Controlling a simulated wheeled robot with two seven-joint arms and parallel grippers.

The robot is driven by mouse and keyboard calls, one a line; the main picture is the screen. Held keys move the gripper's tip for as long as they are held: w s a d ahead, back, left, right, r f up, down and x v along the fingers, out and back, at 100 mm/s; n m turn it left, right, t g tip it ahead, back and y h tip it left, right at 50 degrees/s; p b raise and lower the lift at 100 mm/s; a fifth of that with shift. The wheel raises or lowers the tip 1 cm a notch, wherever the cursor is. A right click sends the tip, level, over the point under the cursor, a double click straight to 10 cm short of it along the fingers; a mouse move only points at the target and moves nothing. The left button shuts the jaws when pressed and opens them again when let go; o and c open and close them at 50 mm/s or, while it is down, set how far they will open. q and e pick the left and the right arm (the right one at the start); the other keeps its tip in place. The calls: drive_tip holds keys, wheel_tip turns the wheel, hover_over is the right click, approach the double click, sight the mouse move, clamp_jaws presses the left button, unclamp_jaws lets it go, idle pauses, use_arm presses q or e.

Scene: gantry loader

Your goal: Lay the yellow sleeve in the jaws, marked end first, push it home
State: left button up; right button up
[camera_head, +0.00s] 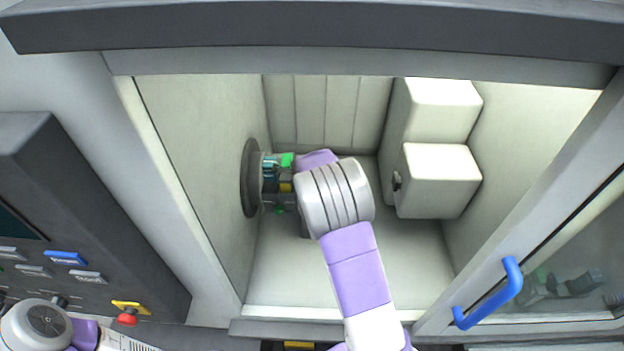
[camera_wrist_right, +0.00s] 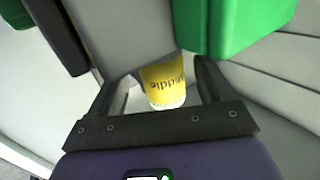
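The yellow sleeve (camera_wrist_right: 163,82) sits between the fingers of my right gripper (camera_wrist_right: 167,72) in the right wrist view. Dark upside-down lettering shows on it, and its near end has a pale rim. Its far end is hidden at the grey jaw parts (camera_wrist_right: 125,35). Narrow gaps show between the sleeve and both fingers, so the gripper looks open around it. In the head view a small yellow patch of the sleeve (camera_head: 286,187) shows at the chuck (camera_head: 249,180) on the left wall, among the jaws. My right wrist hides most of the gripper there. My left gripper is out of view.
A green-tipped jaw (camera_wrist_right: 235,20) is close to my right finger. Two white blocks (camera_head: 438,180) stand at the chamber's right. The glass door with a blue handle (camera_head: 490,294) is at the right. A control panel (camera_head: 70,230) is at the left. The chamber floor is clear.

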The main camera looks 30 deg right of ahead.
drive_tip(key=shift+w+r, duration=0.1)
drive_tip(key=shift+w, duration=0.05)
drive_tip(key=shift+d, duration=0.1)
drive_tip(key=shift+s+r, duration=0.2)
drive_tip(key=shift+r, duration=0.05)
drive_tip(key=v, duration=0.7)
wheel_tip(320, 180, up, 9)
drive_tip(key=d+p, duration=0.1)
drive_tip(key=p, duration=0.7)
drive_tip(key=shift+s+d+p, duration=0.2)
drive_tip(key=shift+s+p, duration=0.2)
drive_tip(key=shift+s, duration=0.1)
drive_tip(key=shift+f, duration=0.1)
